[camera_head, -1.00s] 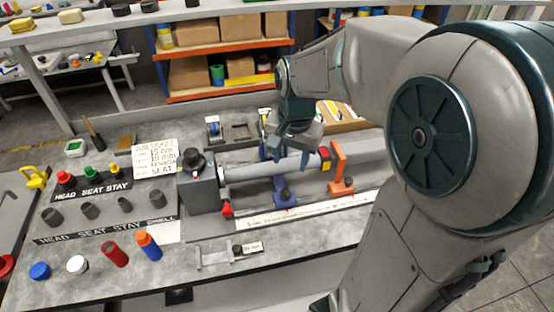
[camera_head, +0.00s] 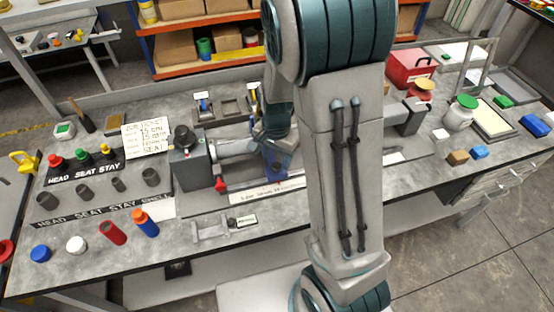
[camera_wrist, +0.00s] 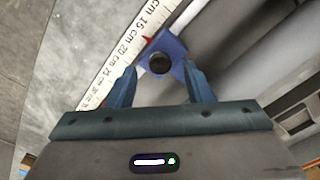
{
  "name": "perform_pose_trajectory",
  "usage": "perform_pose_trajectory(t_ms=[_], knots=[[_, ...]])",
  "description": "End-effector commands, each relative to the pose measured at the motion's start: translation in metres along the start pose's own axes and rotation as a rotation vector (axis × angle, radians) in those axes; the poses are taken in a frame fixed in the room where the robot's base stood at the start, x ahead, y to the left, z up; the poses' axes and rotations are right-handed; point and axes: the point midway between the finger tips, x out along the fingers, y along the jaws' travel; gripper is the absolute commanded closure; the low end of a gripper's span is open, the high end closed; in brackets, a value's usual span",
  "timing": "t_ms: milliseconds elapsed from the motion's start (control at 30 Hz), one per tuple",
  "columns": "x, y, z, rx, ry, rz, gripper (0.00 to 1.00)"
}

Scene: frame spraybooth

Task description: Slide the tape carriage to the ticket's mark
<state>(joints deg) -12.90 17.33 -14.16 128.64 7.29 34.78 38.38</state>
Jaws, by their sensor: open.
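The tape carriage, a blue block (camera_head: 277,164), sits on the grey rail assembly in the head view, partly hidden by my arm. In the wrist view the blue carriage (camera_wrist: 172,46) has a round dark knob (camera_wrist: 160,63). My gripper (camera_wrist: 159,68) is open, with one blue finger on each side of the knob; I cannot tell whether they touch it. A red pointer (camera_wrist: 148,40) on the carriage lies beside the white cm scale (camera_wrist: 117,57), apparently between the 15 and 20 labels. The job ticket (camera_head: 147,138) stands behind the bench's left part; its top line seems to read 15 cm.
A dark grey block with a black knob (camera_head: 184,139) stands at the rail's left end, with a red knob (camera_head: 220,184) near it. A small gauge (camera_head: 224,227) lies in front. Coloured plugs and sleeves fill the bench's left side. A red box (camera_head: 411,68) stands at right.

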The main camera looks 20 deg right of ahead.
Motion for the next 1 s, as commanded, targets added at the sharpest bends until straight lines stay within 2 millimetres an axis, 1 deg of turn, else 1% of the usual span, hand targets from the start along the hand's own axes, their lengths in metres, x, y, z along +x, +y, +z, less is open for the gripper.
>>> perform_pose_trajectory(t_ms=[33,200,533,567,600,667,700,733,1000], knots=[[0.006,0.001,0.0,0.002,-0.002,0.002,0.53],[0.018,0.0,0.0,0.0,-0.001,0.001,0.53],[0.021,0.0,0.0,-0.001,0.0,-0.001,0.53],[0.021,0.0,0.0,-0.001,0.0,-0.001,0.56],[0.021,0.0,0.0,-0.001,0.0,-0.001,0.67],[0.021,0.0,0.0,-0.001,0.0,-0.001,0.84],[0.021,0.0,0.0,-0.001,0.0,-0.001,0.95],[0.021,0.0,0.0,-0.001,0.0,-0.001,1.0],[0.022,0.001,-0.002,0.0,0.001,-0.001,1.0]])
